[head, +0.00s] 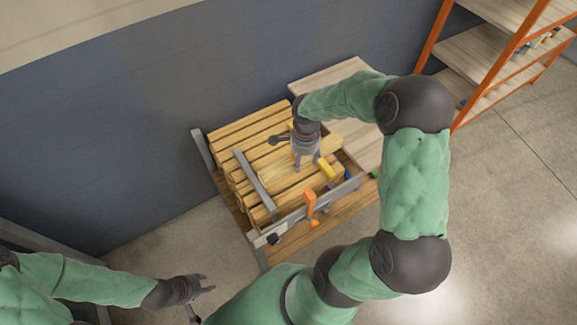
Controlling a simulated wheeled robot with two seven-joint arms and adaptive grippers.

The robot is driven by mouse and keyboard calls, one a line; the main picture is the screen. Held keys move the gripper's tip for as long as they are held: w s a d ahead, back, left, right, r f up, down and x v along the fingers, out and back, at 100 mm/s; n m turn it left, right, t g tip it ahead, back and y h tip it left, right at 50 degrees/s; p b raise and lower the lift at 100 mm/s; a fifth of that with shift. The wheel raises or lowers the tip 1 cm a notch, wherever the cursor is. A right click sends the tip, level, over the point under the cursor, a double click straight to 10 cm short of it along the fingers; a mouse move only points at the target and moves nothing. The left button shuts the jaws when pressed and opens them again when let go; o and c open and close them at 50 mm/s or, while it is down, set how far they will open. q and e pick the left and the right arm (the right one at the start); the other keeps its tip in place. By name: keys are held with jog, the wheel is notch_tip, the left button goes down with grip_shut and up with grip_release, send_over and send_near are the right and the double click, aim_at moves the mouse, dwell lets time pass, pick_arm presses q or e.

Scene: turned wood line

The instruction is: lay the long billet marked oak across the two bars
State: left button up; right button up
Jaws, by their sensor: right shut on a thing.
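A stack of long, light wooden billets (248,124) lies on a low wooden pallet or stand (343,214). No mark on any billet is readable at this size. My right gripper (306,164) points down over the right part of the stack. It is shut on what looks like a pale billet (285,177) lying at the top of the stack; the fingers hide part of it. I cannot tell whether the billet is lifted clear. A grey bar (254,180) lies across the billets to its left. My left gripper (203,298) is open and empty, low over the floor.
A grey rail (290,219) with an orange handle (310,203) runs along the stack's front. A grey post (202,149) stands at its left. A yellow block (326,168) is by my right gripper. A pale board (350,125) lies behind; an orange-framed shelf (490,55) stands right.

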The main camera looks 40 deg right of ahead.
jog(key=shift+w+a+f+b, duration=0.2)
jog(key=shift+w+f+b, duration=0.65)
jog(key=shift+f, duration=0.7)
jog(key=shift+w+a+f+b, duration=0.25)
jog(key=shift+w+f+b, duration=0.3)
jog(key=shift+w+f, duration=0.85)
jog(key=shift+w+a+f+b, duration=0.2)
jog(key=shift+w+f+b, duration=0.55)
jog(key=shift+f, duration=1)
jog(key=shift+f, duration=0.1)
jog(key=o, duration=1.6)
jog(key=shift+c, duration=0.2)
jog(key=shift+r, duration=0.5)
notch_tip(320, 180, up, 11)
jog(key=p, duration=0.4)
jog(key=shift+p, duration=0.3)
